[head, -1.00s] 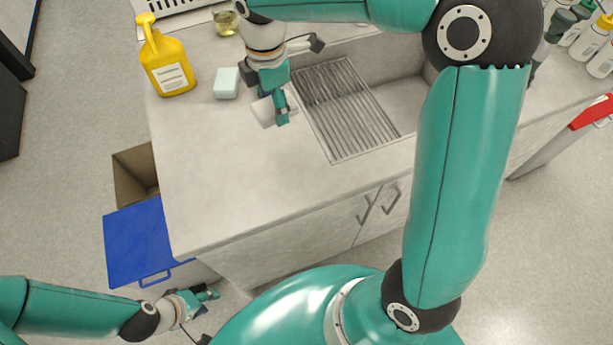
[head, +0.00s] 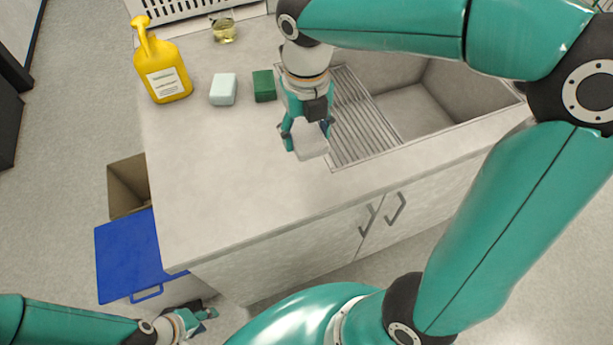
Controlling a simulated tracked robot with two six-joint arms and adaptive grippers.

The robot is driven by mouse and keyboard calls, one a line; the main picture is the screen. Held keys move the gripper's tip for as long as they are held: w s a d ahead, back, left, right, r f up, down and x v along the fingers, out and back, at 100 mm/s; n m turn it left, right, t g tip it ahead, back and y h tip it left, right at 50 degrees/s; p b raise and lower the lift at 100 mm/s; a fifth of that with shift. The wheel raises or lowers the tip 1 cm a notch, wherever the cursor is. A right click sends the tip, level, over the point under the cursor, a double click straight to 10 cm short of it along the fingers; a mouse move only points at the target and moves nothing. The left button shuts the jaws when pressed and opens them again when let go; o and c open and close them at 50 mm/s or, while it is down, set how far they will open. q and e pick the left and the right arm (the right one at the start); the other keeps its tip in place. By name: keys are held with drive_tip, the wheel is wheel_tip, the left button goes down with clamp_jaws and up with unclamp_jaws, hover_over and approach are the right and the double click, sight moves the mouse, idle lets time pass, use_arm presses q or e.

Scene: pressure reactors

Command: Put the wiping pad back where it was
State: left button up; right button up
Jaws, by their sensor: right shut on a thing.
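A white wiping pad (head: 312,147) is between the fingers of my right gripper (head: 307,136), which is shut on it. The gripper points down over the counter, just left of the sink's ribbed drainboard. I cannot tell whether the pad touches the counter or hangs slightly above it. My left gripper (head: 205,317) is low at the bottom left, beside the cabinet and far from the pad. Its fingers are too small to tell open from shut.
A green block (head: 264,86) and a pale block (head: 223,89) sit behind and left of the pad. A yellow bottle (head: 162,72), a glass beaker (head: 223,30) and a white rack (head: 190,8) stand farther back. The counter's front left (head: 215,190) is clear. A blue-lidded bin (head: 130,255) stands below.

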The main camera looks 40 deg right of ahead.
sight(306, 134)
wheel_tip(306, 134, down, 15)
drive_tip(key=shift+f+b, duration=0.15)
drive_tip(key=shift+b, duration=0.35)
drive_tip(key=o, duration=1.1)
wheel_tip(306, 134, up, 12)
drive_tip(key=shift+r+p, duration=0.1)
drive_tip(key=shift+p, duration=0.4)
